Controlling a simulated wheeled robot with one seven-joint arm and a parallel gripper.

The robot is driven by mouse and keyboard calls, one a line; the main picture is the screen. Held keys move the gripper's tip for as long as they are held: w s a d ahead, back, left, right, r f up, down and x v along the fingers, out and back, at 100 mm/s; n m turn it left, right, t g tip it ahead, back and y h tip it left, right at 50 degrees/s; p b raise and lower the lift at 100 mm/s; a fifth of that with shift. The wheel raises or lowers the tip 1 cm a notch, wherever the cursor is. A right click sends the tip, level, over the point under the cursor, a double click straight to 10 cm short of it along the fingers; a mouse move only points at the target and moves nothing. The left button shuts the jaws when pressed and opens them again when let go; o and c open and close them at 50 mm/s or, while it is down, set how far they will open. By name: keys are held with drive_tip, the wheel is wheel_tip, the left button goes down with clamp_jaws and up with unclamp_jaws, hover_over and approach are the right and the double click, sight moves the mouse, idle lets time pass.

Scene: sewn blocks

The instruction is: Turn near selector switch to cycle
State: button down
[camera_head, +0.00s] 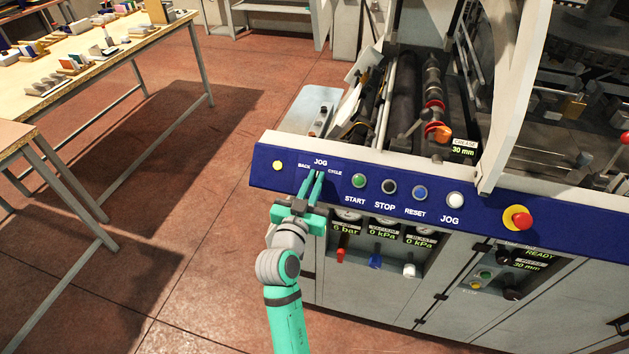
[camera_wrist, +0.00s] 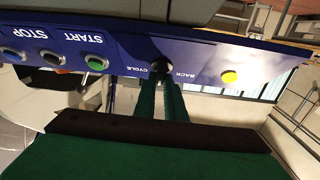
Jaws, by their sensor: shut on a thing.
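The near selector switch (camera_wrist: 161,67) is a small dark knob on the blue control panel (camera_head: 264,148). It sits between the printed words BACK and CYCLE, below JOG. My gripper (camera_head: 313,181) reaches up to the panel's front face with its two green fingers at the switch. In the wrist view, which shows the panel upside down, my gripper (camera_wrist: 160,84) has its fingertips shut on the knob. The fingers mostly cover the switch in the head view. I cannot tell which way its pointer faces.
A pale yellow lamp (camera_head: 277,165) is left of the switch. The green START button (camera_head: 358,181), dark STOP button (camera_head: 389,186) and blue RESET button (camera_head: 420,193) are to its right. A red emergency stop (camera_head: 517,218) is farther right. Open floor lies left.

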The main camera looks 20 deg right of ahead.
drive_tip(key=m+g+h, duration=0.1)
drive_tip(key=m+g, duration=0.1)
drive_tip(key=m, duration=0.1)
drive_tip(key=m+g+h, duration=0.1)
drive_tip(key=m+h, duration=0.1)
drive_tip(key=m, duration=0.2)
drive_tip(key=shift+w+a+g, duration=0.15)
drive_tip(key=shift+a+g, duration=0.05)
drive_tip(key=shift+g, duration=0.2)
drive_tip(key=m+g, duration=0.3)
drive_tip(key=m, duration=0.2)
drive_tip(key=shift+f+g+h, duration=0.1)
drive_tip(key=shift+g+h, duration=0.3)
drive_tip(key=shift+m, duration=0.4)
drive_tip(key=c, duration=1.8)
unclamp_jaws()
drive_tip(key=v, duration=1)
drive_tip(key=shift+a, duration=0.4)
